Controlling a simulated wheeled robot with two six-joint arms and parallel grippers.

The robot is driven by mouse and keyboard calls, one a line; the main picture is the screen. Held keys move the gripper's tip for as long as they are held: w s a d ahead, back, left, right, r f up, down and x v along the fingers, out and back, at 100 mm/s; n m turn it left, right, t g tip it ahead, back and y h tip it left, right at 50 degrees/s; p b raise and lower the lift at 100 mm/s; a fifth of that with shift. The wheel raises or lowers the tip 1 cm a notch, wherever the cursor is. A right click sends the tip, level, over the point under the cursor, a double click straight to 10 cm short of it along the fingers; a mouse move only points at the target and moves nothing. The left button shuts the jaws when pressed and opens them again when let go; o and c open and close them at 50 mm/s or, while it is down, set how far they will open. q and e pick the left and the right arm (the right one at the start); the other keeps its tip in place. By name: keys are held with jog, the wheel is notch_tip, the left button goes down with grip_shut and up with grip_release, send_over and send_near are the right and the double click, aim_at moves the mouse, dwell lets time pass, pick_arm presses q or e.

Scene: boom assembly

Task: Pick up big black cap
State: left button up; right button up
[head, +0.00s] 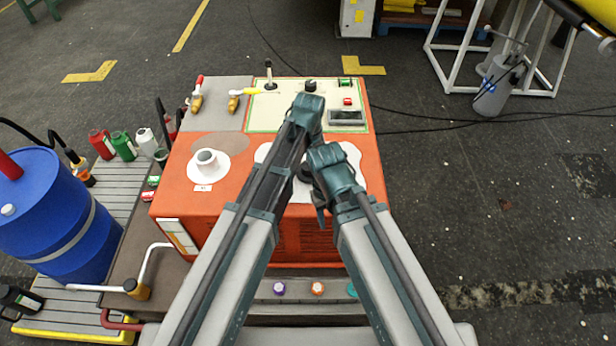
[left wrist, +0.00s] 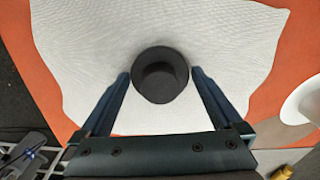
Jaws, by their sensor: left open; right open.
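The big black cap (left wrist: 160,75) stands on a white patch on top of the orange machine, seen from above in the left wrist view. My left gripper (left wrist: 160,82) is open, with one finger on each side of the cap and visible gaps between. In the head view the cap is mostly hidden behind my arms, and the left fingertips are hidden too. My right gripper (head: 320,205) is open and empty, hanging low over the near part of the machine, close to the cap.
The orange machine (head: 185,205) carries a white round cup (head: 207,162) at left and yellow valves, a lever and a control panel (head: 347,117) at the back. A blue barrel (head: 55,205) stands at left. Small coloured caps (head: 317,288) sit along the front ledge.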

aim_at(308, 165)
pick_arm(q)
jog(key=c, duration=1.2)
jog(key=shift+r, duration=0.15)
jog(key=shift+r+p, duration=0.6)
jog(key=shift+p, duration=0.25)
notch_tip(308, 165, up, 3)
jog(key=p, duration=0.3)
jog(key=a, duration=1.6)
jog(key=shift+s+r, duration=0.3)
jog(key=shift+s, duration=0.05)
jog(key=w+a+r+p, duration=0.2)
jog(key=a, duration=0.5)
jog(key=w+a+r+p, duration=0.2)
jog(key=w+a+p, duration=0.1)
jog(key=a, duration=0.5)
jog(key=shift+w+a+r, duration=0.15)
jog(key=shift+w+a, duration=0.1)
jog(key=shift+w, duration=0.1)
